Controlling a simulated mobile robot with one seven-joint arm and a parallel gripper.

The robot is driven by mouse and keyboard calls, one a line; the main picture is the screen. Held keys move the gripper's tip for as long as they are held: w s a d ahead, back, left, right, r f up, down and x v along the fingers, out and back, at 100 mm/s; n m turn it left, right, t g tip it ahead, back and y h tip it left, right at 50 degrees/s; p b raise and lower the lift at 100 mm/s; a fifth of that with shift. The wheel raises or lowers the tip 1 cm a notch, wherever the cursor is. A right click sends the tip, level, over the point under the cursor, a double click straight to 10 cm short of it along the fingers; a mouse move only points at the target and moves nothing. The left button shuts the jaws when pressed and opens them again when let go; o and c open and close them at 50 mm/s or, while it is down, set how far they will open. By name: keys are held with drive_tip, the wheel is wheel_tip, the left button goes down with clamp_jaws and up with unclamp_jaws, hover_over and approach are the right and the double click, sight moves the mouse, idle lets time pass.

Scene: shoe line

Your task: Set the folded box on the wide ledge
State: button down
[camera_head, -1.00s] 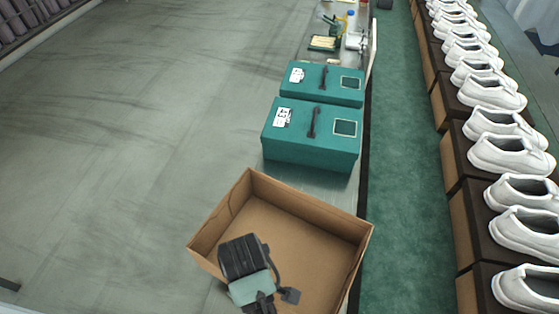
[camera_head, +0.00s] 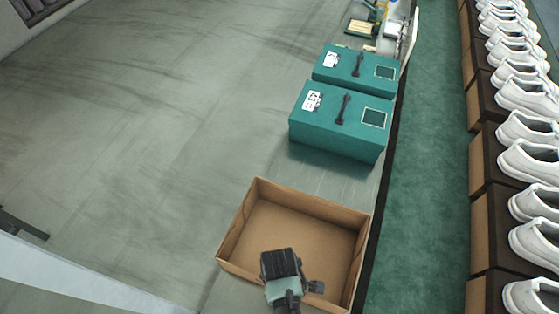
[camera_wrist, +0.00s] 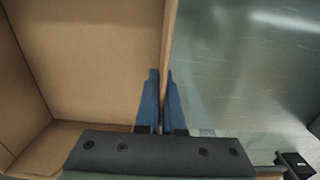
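The folded box (camera_head: 258,225) is an open brown cardboard tray in the lower middle of the head view, over the near part of the grey ledge (camera_head: 335,177). My gripper (camera_head: 282,268) is at its near side. In the wrist view my gripper (camera_wrist: 161,78) has its two blue fingers close together on either side of the wall of the box (camera_wrist: 90,60). The inside of the box is on the left and a grey surface on the right. The box looks empty. I cannot tell whether its base touches the ledge.
Two teal boxes (camera_head: 335,122) (camera_head: 357,70) with black handles stand on the ledge beyond the folded box. Small items, including a yellow pad (camera_head: 360,28), lie farther back. A green strip (camera_head: 425,170) and a row of white shoes (camera_head: 535,160) on boxes run along the right.

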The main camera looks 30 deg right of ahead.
drive_tip(key=shift+f, duration=0.25)
drive_tip(key=shift+f, duration=0.15)
drive_tip(key=c, duration=1)
unclamp_jaws()
drive_tip(key=shift+c, duration=0.2)
wheel_tip(320, 180, up, 12)
drive_tip(key=shift+r, duration=0.2)
